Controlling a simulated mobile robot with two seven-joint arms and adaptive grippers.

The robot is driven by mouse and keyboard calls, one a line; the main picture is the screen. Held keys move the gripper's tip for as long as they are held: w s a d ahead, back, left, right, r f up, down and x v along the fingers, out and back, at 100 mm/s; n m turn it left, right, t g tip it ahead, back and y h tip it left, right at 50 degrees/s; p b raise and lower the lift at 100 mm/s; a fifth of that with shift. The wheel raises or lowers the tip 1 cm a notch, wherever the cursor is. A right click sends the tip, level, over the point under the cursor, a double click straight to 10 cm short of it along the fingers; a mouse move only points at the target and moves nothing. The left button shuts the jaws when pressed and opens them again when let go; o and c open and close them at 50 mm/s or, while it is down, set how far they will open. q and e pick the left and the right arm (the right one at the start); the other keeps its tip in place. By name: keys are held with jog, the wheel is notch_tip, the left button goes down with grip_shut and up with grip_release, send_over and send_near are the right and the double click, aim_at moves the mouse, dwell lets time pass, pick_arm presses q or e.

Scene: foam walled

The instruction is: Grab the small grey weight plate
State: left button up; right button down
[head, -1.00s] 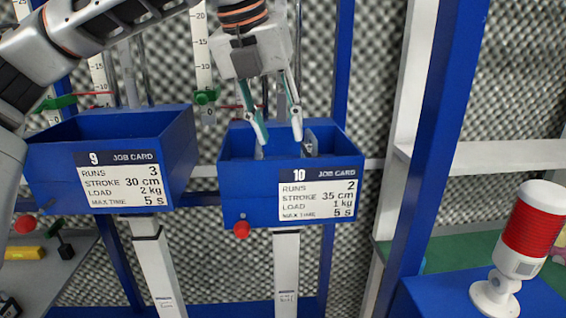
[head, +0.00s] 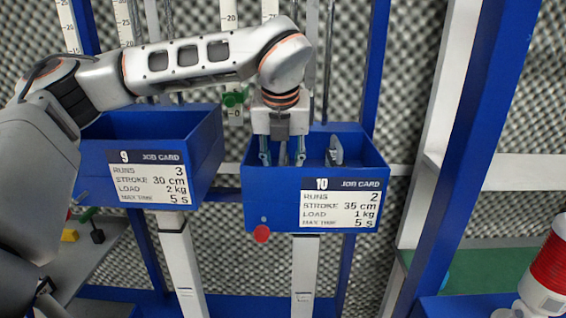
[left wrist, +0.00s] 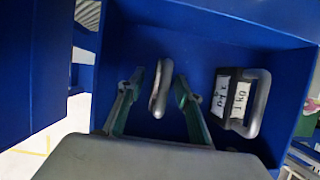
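Blue bin 10 (head: 262,205) holds two grey pieces. One grey piece with a loop-shaped handle (left wrist: 160,88) stands in the bin, seen nearly edge-on in the left wrist view. My left gripper (head: 283,158) points down into the bin, with its green-grey fingers on either side of this piece. The fingers are open, with gaps visible between them and the piece in the left wrist view (left wrist: 159,92). The second piece (left wrist: 254,104) is to the right, with a grey loop and white labels, one reading 1 kg. It also shows in the head view (head: 335,152). My right gripper is not in view.
Blue bin 9 (head: 213,150) is close on the left, below my left arm. A blue post (head: 478,130) stands to the right. A red knob (head: 261,234) is on bin 10's front, and a red-and-white lamp (head: 552,262) is at the right edge.

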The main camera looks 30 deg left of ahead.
pick_arm(q)
grip_shut()
jog(key=shift+w, duration=0.1)
